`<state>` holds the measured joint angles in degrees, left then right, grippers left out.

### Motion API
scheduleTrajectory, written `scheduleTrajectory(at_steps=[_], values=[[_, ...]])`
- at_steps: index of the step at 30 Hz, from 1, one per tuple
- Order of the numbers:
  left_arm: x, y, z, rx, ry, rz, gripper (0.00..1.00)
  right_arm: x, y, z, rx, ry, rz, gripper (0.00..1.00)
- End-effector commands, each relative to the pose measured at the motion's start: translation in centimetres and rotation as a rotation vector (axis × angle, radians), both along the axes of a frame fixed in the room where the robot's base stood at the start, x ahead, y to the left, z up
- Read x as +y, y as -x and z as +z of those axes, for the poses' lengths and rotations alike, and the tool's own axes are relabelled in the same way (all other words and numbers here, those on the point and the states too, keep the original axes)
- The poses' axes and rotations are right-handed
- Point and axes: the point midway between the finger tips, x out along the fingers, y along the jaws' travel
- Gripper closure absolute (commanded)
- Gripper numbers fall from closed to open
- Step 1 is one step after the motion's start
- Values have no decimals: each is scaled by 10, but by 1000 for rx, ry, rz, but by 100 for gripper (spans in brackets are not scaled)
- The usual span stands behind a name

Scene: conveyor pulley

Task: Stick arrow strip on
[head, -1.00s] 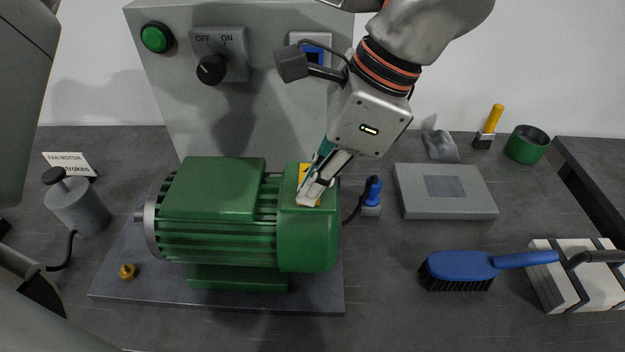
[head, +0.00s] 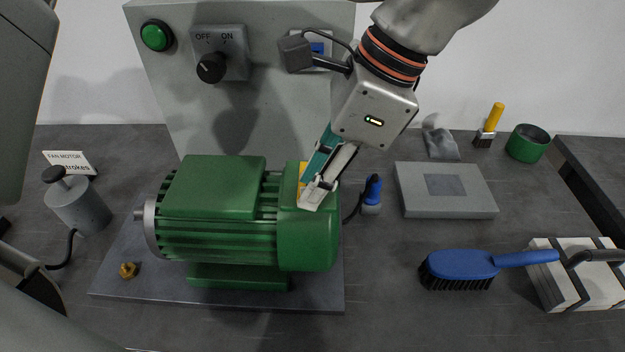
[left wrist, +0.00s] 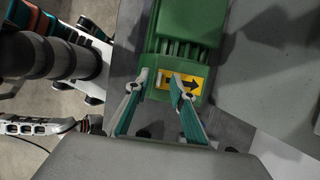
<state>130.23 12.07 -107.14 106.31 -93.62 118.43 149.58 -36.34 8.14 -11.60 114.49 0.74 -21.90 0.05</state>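The arrow strip is a yellow label with a black arrow, and it shows in the left wrist view (left wrist: 193,84). It lies flat on the end of the green motor (head: 215,188), with the arrow pointing right in that view. In the head view only a yellow sliver of the strip (head: 303,172) shows beside my fingers. My left gripper (head: 314,192) is right above the strip, its fingers slanting down to the motor's end. In the left wrist view its fingers (left wrist: 158,80) stand apart, and one overlaps the strip.
A grey panel (head: 270,100) with a knob and green button stands behind the motor.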

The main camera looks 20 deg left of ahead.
Motion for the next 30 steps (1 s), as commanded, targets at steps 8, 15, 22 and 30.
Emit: scheduleTrajectory(at_steps=[8,15,22,30], values=[[-20,-5,49,-5,2,1,76,1,1,0,2,-2,0,42],[-35,-10,87,-3,-1,1,76,1,1,0,2,-2,0,42],[-41,-11,102,0,0,-1,76,1,1,0,3,-2,0,42],[-41,-11,103,1,0,-1,76,1,1,0,3,-2,0,42]])
